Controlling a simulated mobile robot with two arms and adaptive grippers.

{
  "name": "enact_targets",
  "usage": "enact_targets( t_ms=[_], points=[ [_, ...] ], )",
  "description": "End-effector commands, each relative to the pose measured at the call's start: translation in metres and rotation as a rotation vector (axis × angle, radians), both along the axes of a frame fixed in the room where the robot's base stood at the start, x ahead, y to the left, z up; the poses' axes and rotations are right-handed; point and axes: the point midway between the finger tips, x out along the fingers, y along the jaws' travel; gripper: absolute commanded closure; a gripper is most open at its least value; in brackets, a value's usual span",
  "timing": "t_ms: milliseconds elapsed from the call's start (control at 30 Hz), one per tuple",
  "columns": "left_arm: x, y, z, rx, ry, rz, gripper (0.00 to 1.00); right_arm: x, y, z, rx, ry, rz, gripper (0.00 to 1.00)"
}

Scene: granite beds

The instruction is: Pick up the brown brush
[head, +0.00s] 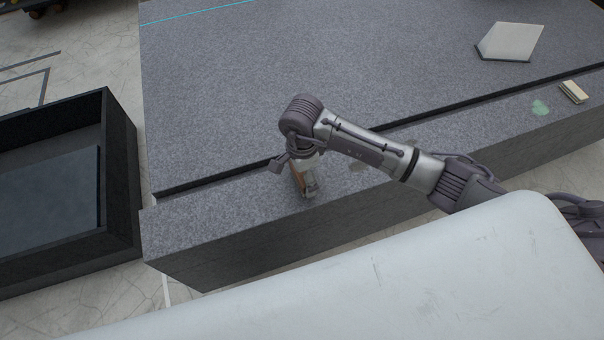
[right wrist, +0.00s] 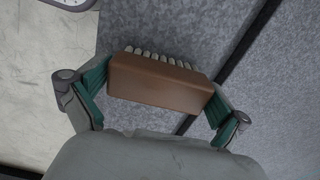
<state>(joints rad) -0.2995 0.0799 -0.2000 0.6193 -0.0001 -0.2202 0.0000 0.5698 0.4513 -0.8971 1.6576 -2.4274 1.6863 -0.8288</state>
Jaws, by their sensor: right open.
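The brown brush (right wrist: 160,84) lies between the two fingers of my right gripper (right wrist: 155,98) in the right wrist view. It is a brown block with a row of pale bristle tufts along its far edge. The green-padded fingers are open, one at each end of the brush; whether either pad touches it I cannot tell. In the head view my right gripper (head: 308,180) is low over the front ledge of the granite bed, and only a sliver of the brown brush (head: 297,180) shows beside it. My left gripper is out of view.
The granite bed (head: 230,90) has a dark groove behind its front ledge. A white wedge-like block (head: 512,42), a small cream block (head: 573,92) and a green patch (head: 540,107) are at the right. A black open container (head: 121,150) stands at the left.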

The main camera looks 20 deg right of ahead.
Motion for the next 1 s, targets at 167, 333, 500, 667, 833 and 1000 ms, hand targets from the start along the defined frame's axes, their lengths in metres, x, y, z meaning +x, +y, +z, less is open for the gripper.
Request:
enact_targets(
  t_ms=[167, 333, 500, 667, 833, 1000],
  points=[
    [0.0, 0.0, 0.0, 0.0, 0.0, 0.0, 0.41, 0.0, 0.0, -0.006, 0.0, 0.0, -0.001, 0.0],
    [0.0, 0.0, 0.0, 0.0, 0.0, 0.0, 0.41, 0.0, 0.0, -0.006, 0.0, 0.0, -0.001, 0.07],
    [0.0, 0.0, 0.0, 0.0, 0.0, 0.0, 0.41, 0.0, 0.0, -0.006, 0.0, 0.0, -0.001, 0.35],
    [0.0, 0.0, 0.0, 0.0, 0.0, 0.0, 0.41, 0.0, 0.0, -0.005, 0.0, 0.0, -0.001, 0.43],
    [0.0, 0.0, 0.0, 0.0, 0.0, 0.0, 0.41, 0.0, 0.0, -0.004, 0.0, -0.001, 0.0, 0.43],
    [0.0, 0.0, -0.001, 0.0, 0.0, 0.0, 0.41, 0.001, 0.0, 0.009, 0.0, -0.004, 0.0, 0.43]
  ],
)
